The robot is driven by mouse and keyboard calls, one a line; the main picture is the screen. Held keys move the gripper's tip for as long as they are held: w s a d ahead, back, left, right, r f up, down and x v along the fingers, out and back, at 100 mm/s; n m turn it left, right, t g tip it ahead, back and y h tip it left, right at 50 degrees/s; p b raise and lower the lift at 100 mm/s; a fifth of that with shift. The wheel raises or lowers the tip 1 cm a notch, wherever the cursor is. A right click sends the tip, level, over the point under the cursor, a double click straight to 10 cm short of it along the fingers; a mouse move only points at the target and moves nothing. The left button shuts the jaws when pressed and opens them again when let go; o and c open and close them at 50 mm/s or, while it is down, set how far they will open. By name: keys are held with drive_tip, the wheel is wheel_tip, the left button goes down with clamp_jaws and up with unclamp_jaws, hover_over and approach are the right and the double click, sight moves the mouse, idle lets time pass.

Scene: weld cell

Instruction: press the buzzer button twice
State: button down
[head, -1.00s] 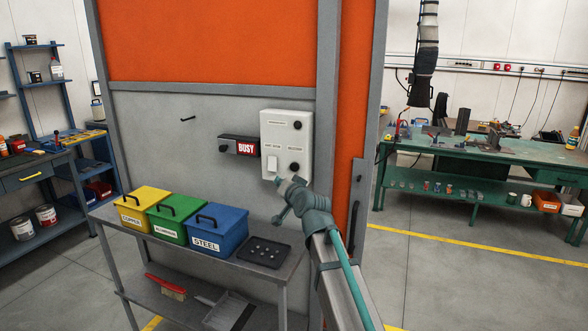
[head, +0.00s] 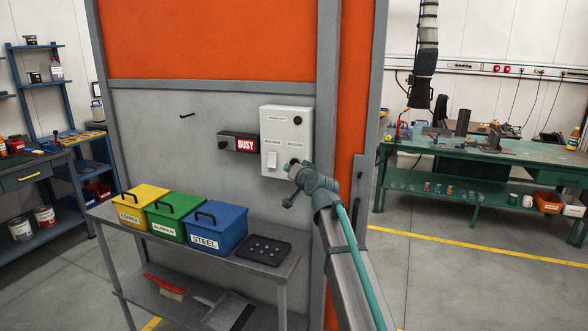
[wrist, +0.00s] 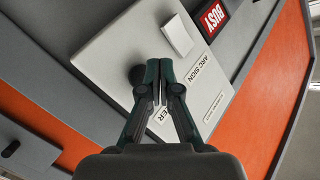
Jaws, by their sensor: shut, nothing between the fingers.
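A light grey control box (head: 287,115) is mounted on the grey wall panel. It carries a black knob (head: 297,120) at upper right and a white rocker switch (head: 271,160) at lower left. My gripper (head: 290,163) is shut and empty in front of the box's lower right, hiding the round black button there in the head view. In the wrist view the dark round button (wrist: 136,76) shows partly behind the left finger, beside the fingertips (wrist: 158,64). A label ending in "ER" is partly covered by the fingers. I cannot tell whether the fingertips touch the button.
A lit red BUSY sign (head: 246,146) is left of the box. Below stands a grey shelf table (head: 292,262) with yellow (head: 143,205), green (head: 175,217) and blue (head: 216,230) bins and a black tray (head: 264,250). A grey post (head: 328,100) stands just right of the box.

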drive_tip(key=shift+w+d, duration=0.15)
drive_tip(key=shift+w, duration=0.5)
drive_tip(key=shift+w+b, duration=0.1)
drive_tip(key=shift+b, duration=0.25)
idle(0.8)
drive_tip(key=shift+w+d, duration=0.15)
drive_tip(key=shift+w, duration=0.15)
drive_tip(key=shift+w+d+b, duration=0.15)
drive_tip(key=shift+w+b, duration=0.3)
drive_tip(key=shift+b, duration=0.1)
idle(0.6)
drive_tip(key=shift+s, duration=0.2)
drive_tip(key=shift+s+a, duration=0.25)
drive_tip(key=shift+s, duration=0.45)
drive_tip(key=shift+s, duration=0.1)
drive_tip(key=s, duration=0.1)
drive_tip(key=s+a+p, duration=0.1)
drive_tip(key=s, duration=0.1)
drive_tip(key=s+p, duration=0.1)
drive_tip(key=shift+s+a, duration=0.25)
